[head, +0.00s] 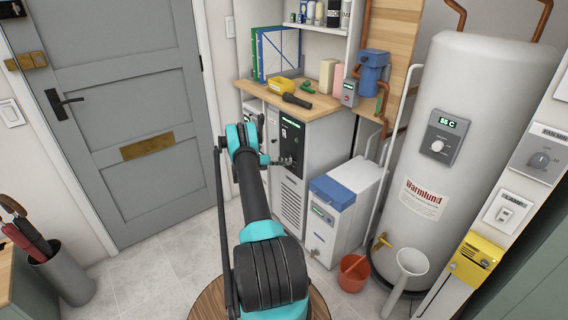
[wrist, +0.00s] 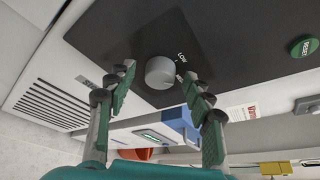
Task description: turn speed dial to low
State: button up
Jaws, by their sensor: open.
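The speed dial (wrist: 160,72) is a round grey knob on a black panel (wrist: 225,35) in the wrist view. A white LOW label and a second, partly hidden label are printed beside it. I cannot make out a pointer mark on it. My gripper (wrist: 160,80) is open, with one green-padded finger on each side of the dial in the picture; I see no clear contact. In the head view my gripper (head: 284,162) is in front of the grey cabinet's black panel (head: 292,135), and the dial is not clearly visible there.
A green reset button (wrist: 303,47) sits on the same panel. A white unit with a blue lid (head: 332,194) stands right of the cabinet. An orange bucket (head: 352,275) and a white water heater (head: 455,130) are farther right. Open tiled floor (head: 165,265) lies left.

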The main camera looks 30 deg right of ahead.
jog(key=v, duration=1.2)
